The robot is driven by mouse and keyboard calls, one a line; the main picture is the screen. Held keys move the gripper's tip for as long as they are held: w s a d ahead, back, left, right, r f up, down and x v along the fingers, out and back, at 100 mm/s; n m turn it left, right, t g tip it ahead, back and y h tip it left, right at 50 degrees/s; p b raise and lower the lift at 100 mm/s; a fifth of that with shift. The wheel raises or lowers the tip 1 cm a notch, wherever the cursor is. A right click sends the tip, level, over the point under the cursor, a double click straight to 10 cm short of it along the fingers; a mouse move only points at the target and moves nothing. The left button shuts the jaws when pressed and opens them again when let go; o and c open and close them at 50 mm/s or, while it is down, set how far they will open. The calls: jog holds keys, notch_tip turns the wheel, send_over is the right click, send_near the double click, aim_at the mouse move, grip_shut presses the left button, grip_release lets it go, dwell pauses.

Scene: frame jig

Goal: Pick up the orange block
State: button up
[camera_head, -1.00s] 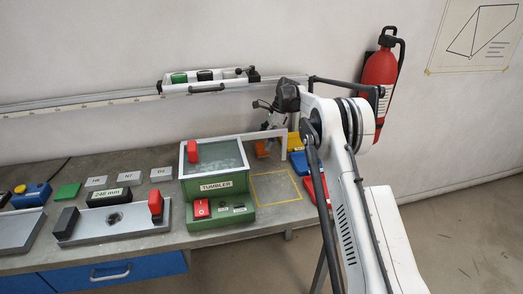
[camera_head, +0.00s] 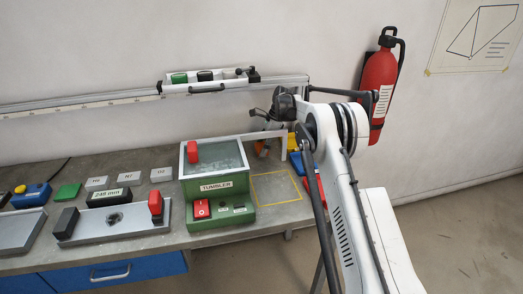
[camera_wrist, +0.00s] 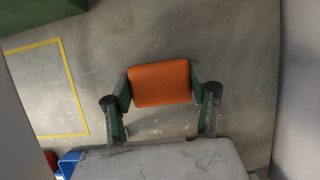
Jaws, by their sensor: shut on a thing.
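The orange block (camera_wrist: 160,83) is in the middle of the wrist view, a rounded rectangular face between my two fingers. My gripper (camera_wrist: 161,90) is shut on it, with one finger pad against each side. I cannot tell whether the block touches the bench or is held just above it. In the head view, a small patch of the orange block (camera_head: 263,149) shows at the back of the bench, mostly hidden by my gripper (camera_head: 267,140).
A yellow taped square (camera_head: 277,187) on the bench is empty. The green tumbler box (camera_head: 215,180) stands left of it. Blue and red bins (camera_head: 297,162) lie at the right edge, partly behind my arm. A grey wall rises behind the bench.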

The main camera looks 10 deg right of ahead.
aim_at(262, 146)
jog(key=shift+r, duration=0.1)
notch_tip(262, 146, up, 7)
jog(key=shift+f, duration=0.15)
jog(key=d, duration=1.8)
jog(key=shift+w, duration=0.3)
